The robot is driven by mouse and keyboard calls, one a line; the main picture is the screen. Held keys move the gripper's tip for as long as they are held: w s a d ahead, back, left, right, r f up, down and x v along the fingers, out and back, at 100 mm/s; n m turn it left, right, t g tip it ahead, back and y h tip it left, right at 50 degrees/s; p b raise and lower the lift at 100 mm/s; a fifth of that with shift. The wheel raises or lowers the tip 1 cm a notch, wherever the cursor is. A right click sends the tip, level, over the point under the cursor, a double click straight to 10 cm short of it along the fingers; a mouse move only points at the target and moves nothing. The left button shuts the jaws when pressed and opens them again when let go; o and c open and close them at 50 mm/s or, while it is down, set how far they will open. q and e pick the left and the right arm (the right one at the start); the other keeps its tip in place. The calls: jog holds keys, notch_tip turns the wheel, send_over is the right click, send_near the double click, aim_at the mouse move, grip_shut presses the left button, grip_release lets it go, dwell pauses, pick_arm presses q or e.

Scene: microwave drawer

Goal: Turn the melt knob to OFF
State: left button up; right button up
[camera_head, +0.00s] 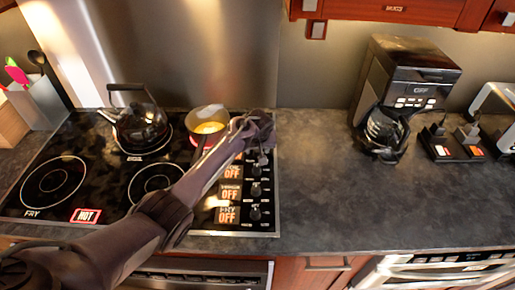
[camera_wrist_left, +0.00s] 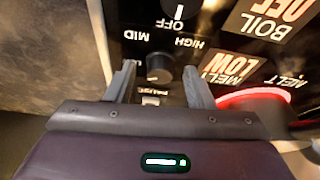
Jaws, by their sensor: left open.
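The melt knob (camera_wrist_left: 159,70) is a dark round knob in the left wrist view, beside the lit display (camera_wrist_left: 228,66) reading MELT LOW. My left gripper (camera_wrist_left: 158,68) is open, with one finger on each side of the knob; whether either finger touches it I cannot tell. In the head view my left gripper (camera_head: 262,132) is over the back end of the control panel and hides the melt knob. My right gripper is not in view.
The melt burner (camera_wrist_left: 262,97) glows red, with a saucepan (camera_head: 207,116) on it. The boil knob (camera_wrist_left: 180,8) is close by. A kettle (camera_head: 141,127) stands on the back left burner. A coffee maker (camera_head: 405,77) stands right on the counter.

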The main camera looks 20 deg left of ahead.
pick_arm(q)
jog(key=c, duration=1)
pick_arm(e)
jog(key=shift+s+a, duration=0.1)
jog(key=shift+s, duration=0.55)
